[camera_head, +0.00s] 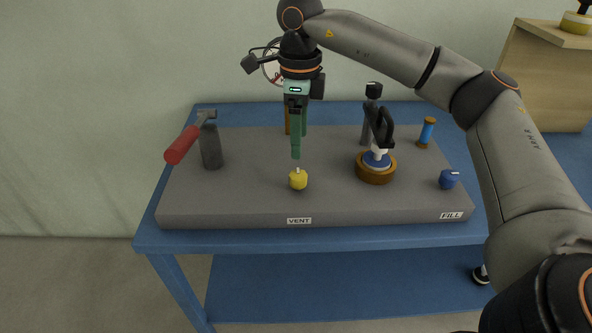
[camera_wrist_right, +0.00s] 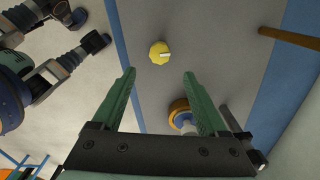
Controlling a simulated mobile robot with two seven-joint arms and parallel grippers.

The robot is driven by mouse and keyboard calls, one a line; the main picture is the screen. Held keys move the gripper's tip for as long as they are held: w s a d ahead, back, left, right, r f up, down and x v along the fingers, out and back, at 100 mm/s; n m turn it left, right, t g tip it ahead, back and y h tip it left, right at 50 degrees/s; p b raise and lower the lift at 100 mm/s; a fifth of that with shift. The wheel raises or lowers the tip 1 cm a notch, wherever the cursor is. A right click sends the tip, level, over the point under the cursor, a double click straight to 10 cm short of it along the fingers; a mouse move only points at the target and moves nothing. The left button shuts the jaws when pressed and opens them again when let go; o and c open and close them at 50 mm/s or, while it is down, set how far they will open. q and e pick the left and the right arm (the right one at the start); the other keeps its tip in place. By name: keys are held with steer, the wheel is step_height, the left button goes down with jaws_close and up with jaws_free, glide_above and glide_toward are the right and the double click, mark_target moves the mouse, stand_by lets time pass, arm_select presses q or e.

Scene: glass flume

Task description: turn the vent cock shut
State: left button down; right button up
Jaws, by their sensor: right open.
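The vent cock is a small yellow knob (camera_head: 298,180) with a white mark on top, on the grey panel behind the VENT label (camera_head: 299,220). In the right wrist view the yellow knob (camera_wrist_right: 159,55) lies just beyond the gap between my fingertips, its white mark pointing right. My right gripper (camera_head: 298,145) points down with green fingers above and slightly behind the knob, apart from it. In the right wrist view the right gripper (camera_wrist_right: 158,74) is open with nothing between its fingers. My left gripper cannot be made out.
The panel's front left is clear.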

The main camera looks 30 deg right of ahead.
mark_target(299, 174)
step_height(299, 174, down, 9)
steer(key=shift+f, duration=0.1)
steer(key=shift+c, duration=0.3)
jaws_close()
stand_by(0.5)
